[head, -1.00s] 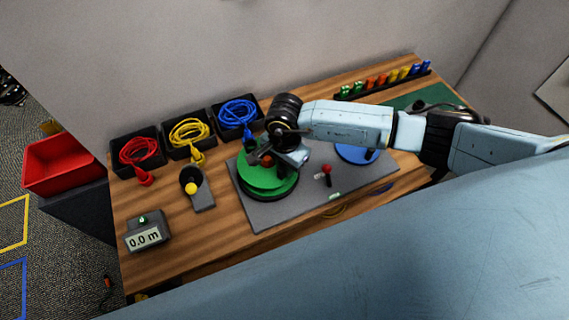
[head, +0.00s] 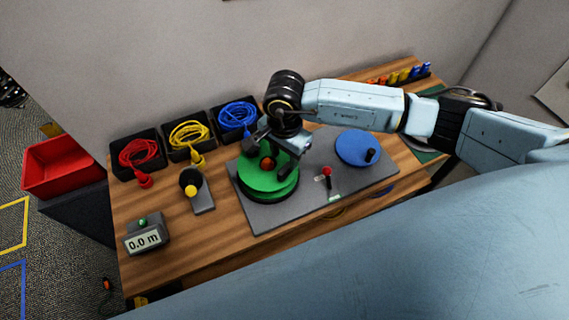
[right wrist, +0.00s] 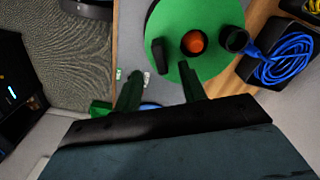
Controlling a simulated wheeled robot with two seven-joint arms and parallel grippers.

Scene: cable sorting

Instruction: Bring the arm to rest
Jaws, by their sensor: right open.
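My right arm reaches in from the right in the head view. Its gripper (head: 268,140) hangs above the back of the green reel (head: 270,183), pointing down. In the right wrist view the two dark fingers of the right gripper (right wrist: 160,86) are apart with nothing between them. The green reel (right wrist: 172,20), with an orange-red knob (right wrist: 194,42) at its centre, lies beyond the fingertips. My left gripper is out of view.
A blue disc (head: 359,147) and red-topped lever (head: 327,172) sit on the grey plate (head: 262,221). Black trays hold red (head: 139,153), yellow (head: 188,133) and blue (head: 238,115) cables. A meter (head: 147,238) reads 0.0 m. A red bin (head: 62,165) stands left of the table.

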